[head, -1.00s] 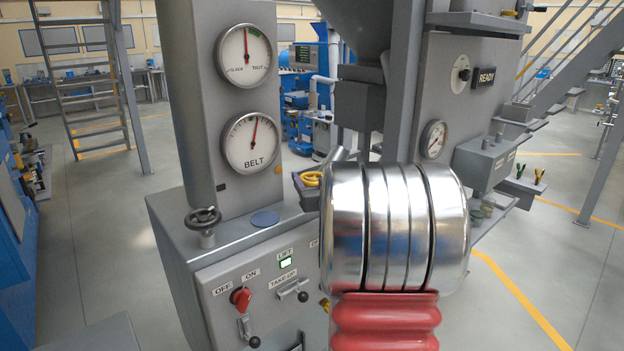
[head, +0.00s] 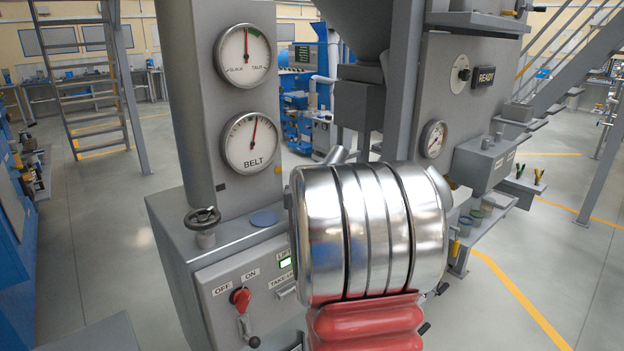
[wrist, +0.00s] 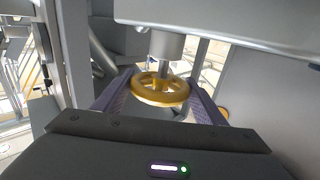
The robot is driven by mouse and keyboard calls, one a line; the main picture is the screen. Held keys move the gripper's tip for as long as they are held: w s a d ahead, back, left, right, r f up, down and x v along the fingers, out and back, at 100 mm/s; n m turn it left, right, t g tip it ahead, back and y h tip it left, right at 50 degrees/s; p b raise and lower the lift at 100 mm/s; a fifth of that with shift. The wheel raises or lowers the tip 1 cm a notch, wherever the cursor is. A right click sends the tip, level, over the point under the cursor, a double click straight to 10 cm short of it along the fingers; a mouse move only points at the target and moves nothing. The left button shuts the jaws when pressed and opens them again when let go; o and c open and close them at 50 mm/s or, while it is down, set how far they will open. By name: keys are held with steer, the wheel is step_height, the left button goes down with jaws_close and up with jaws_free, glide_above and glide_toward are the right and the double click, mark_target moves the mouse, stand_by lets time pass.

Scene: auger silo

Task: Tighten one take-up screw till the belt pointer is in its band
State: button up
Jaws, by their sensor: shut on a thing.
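In the wrist view a yellow handwheel (wrist: 160,90) sits on a short shaft below a grey collar. The two dark jaws of my gripper (wrist: 163,97) are on either side of its rim, shut on it. In the head view my arm hides the gripper and that wheel. The upper dial (head: 245,55), with slack at left, has its pointer nearly straight up, close to the left end of a green band. The BELT dial (head: 252,142) below has its pointer just right of vertical.
A dark handwheel (head: 203,219) stands on the cabinet top at left. The cabinet front carries a red OFF/ON switch (head: 240,296) and a lit green lamp (head: 285,264). A READY sign (head: 486,76) is on the right column. A grey beam (wrist: 230,25) crosses above the gripper.

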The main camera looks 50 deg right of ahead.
steer(key=shift+w+m+g+h, duration=0.15)
steer(key=shift+m+g+h, duration=0.7)
steer(key=shift+g, duration=0.25)
steer(key=shift+m+g+h, duration=0.85)
steer(key=shift+m+g, duration=0.4)
steer(key=shift+g, duration=0.45)
steer(key=shift+r+m+g, duration=0.1)
steer(key=shift+m+g, duration=0.3)
steer(key=shift+g, duration=0.2)
steer(key=o, duration=1)
steer(key=shift+d, duration=0.1)
steer(key=shift+o, duration=0.2)
steer(key=shift+s, duration=0.2)
steer(key=v, duration=1.4)
steer(key=shift+f, duration=0.3)
steer(key=shift+w, duration=0.1)
